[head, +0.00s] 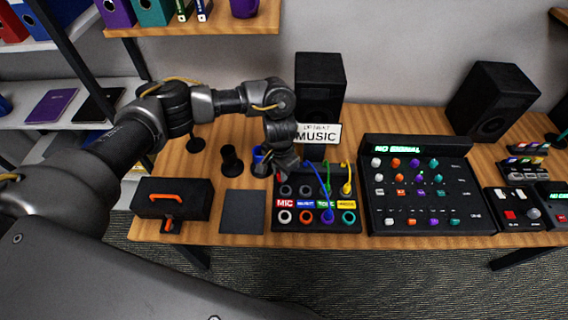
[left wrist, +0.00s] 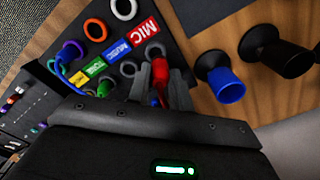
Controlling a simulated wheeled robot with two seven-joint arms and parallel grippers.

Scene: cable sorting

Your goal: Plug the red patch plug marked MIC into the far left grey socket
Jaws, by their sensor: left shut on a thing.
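The patch panel (head: 317,229) stands at the table's front, with grey sockets in its back row. The far left grey socket (head: 286,190) is behind the red MIC label (head: 284,202); in the left wrist view it is a dark ring (left wrist: 155,50) next to the MIC label (left wrist: 144,31). My left gripper (head: 284,174) is above the panel's back left corner. In the left wrist view its fingers (left wrist: 160,82) are shut on the red plug (left wrist: 157,98), close to that socket. The plug's tip is hidden, so I cannot tell whether it touches. My right gripper is not in view.
Blue (head: 327,215), green and yellow (head: 347,188) plugs with cables stand in the panel's right part. A blue cup-shaped holder (head: 259,167) and a black one (head: 231,161) are left of the gripper. A mixer (head: 430,226) is right; a MUSIC sign (head: 318,136) stands behind.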

